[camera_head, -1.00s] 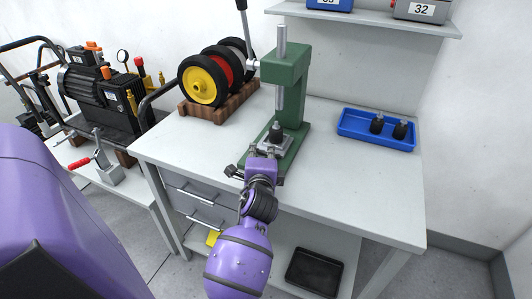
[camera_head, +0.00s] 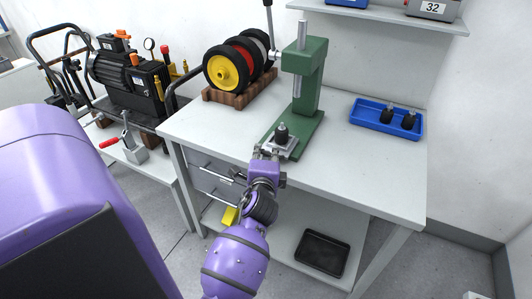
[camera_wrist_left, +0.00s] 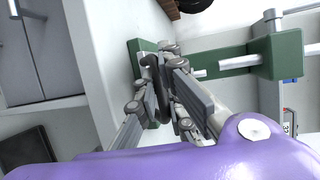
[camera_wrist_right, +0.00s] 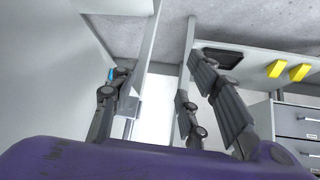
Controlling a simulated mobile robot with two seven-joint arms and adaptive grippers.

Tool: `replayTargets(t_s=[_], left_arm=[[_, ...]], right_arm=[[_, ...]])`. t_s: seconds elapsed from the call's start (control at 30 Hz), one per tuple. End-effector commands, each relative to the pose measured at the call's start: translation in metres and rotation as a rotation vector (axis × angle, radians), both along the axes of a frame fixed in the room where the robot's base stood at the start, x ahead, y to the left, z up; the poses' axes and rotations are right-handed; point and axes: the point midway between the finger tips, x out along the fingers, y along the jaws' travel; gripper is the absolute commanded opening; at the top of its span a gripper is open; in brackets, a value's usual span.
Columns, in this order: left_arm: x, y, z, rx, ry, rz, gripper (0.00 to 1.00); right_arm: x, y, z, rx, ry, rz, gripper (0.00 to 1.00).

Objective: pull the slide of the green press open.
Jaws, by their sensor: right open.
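The green press (camera_head: 310,75) stands on the white bench, its column upright. Its slide (camera_head: 284,147) is a pale plate at the front of the green foot, with a dark part (camera_head: 282,132) standing on it. My left gripper (camera_head: 267,153) is at the slide's front edge. In the left wrist view its fingers (camera_wrist_left: 158,90) sit around a dark handle (camera_wrist_left: 150,68) and appear shut on it; the fingers partly hide the contact. My right gripper (camera_wrist_right: 150,100) is open and empty in the right wrist view, away from the press.
A blue tray (camera_head: 359,129) with two dark parts lies on the bench at right. A wooden rack (camera_head: 212,94) with wheels stands behind left. A black pump (camera_head: 130,75) and a red-handled clamp (camera_head: 130,147) are on the left bench. A black tray (camera_head: 318,254) lies below.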

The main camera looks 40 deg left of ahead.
Motion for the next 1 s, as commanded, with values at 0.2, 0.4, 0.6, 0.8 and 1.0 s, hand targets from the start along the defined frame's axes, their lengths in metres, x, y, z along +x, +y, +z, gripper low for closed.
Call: replayTargets(t_s=[0.2,0.4,0.6,0.8,1.0], left_arm=[[0.0,-0.001,-0.002,-0.003,0.003,-0.001,0.16],[-0.003,-0.002,-0.001,-0.002,0.002,0.0,0.16],[-0.025,-0.018,0.003,-0.004,0.004,0.002,0.16],[-0.05,-0.037,0.008,-0.004,0.004,0.001,0.16],[-0.059,-0.044,0.011,-0.004,0.003,0.001,0.16]], right_arm=[[0.008,0.001,0.005,0.001,-0.018,0.002,0.42],[0.002,0.0,0.002,0.0,-0.004,0.002,0.42],[0.002,0.0,0.002,-0.001,-0.005,0.001,0.42],[0.002,0.0,0.002,0.0,-0.006,0.0,0.42],[0.002,0.0,0.002,0.0,-0.006,0.0,0.42]])
